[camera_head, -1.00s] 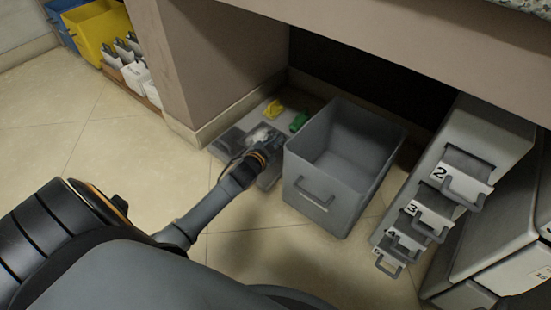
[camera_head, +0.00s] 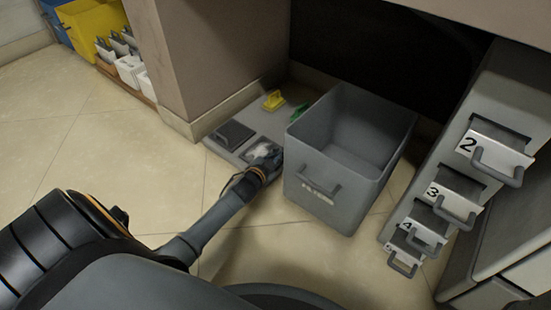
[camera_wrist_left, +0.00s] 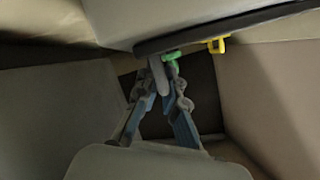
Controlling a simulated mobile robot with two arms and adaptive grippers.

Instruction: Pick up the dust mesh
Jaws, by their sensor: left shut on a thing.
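The dust mesh seems to be a dark flat piece (camera_wrist_left: 235,27) with a grey grip (camera_wrist_left: 159,76), seen nearly edge-on in the left wrist view. My left gripper (camera_wrist_left: 165,86) is shut on that grip. In the head view my left gripper (camera_head: 270,160) is low at the grey mat (camera_head: 214,145), just left of the grey bin. The arm hides part of the held thing, and I cannot tell whether it touches the mat. My right gripper is not in view.
The open grey bin (camera_head: 305,172) stands close right of the gripper. A yellow tool (camera_head: 273,100), a green tool (camera_head: 298,112) and a dark square piece (camera_head: 235,133) lie on the mat. A drawer unit (camera_head: 500,100) stands right. Clear floor lies left.

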